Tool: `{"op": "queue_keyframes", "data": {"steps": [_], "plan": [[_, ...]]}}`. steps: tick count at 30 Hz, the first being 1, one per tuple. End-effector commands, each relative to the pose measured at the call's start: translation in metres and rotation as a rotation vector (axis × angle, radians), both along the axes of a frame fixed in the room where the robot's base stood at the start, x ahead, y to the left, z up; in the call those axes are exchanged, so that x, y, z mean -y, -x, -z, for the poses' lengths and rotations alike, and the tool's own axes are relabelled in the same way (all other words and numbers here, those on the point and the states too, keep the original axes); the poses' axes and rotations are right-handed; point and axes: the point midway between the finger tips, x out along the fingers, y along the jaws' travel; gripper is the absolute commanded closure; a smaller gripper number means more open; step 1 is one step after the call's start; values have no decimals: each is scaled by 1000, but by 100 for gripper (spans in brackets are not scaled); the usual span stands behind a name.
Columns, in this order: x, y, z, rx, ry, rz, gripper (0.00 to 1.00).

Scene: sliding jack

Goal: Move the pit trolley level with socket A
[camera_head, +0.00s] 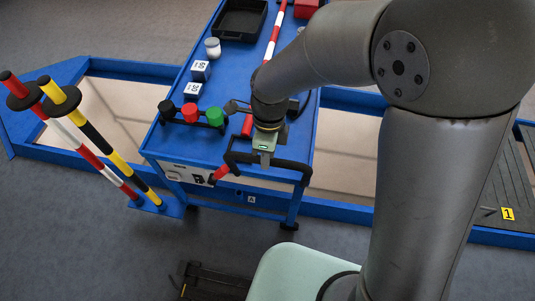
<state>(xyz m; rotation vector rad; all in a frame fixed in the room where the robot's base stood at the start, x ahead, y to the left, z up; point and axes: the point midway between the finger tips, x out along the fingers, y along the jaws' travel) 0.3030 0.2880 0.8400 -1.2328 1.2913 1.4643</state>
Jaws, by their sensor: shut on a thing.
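The blue pit trolley (231,75) stands across the blue-framed pit and carries several items on its top. A black handle (295,166) runs along its near end. My gripper (264,156) is at that handle, shut on it; the fingertips are mostly hidden from above. A small plate marked A (251,199) shows on the blue front edge of the pit, below the trolley's near end. It lies a little left of my gripper in the picture. The socket opening itself cannot be made out. A red grip (219,174) sticks out at the trolley's near end.
A red-and-white pole (66,128) and a yellow-and-black pole (95,132) stand left of the trolley. The trolley top holds red, green and black knobs (190,113), white-and-blue blocks (192,89) and a black tray (241,18). A yellow 1 marker (508,214) lies right.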

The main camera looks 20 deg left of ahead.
Motion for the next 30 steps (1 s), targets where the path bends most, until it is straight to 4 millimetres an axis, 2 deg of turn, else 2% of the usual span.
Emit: {"op": "queue_keyframes", "data": {"steps": [6, 7, 9, 20, 26, 30], "plan": [[0, 0, -1, 0, 0, 0, 100], [0, 0, -1, 0, 0, 0, 73], [0, 0, -1, 1, 0, 0, 57], [0, -1, -5, 1, -1, 0, 57], [-2, -8, -37, 4, -4, 1, 57], [-3, -15, -71, 5, -5, 2, 57]]}}
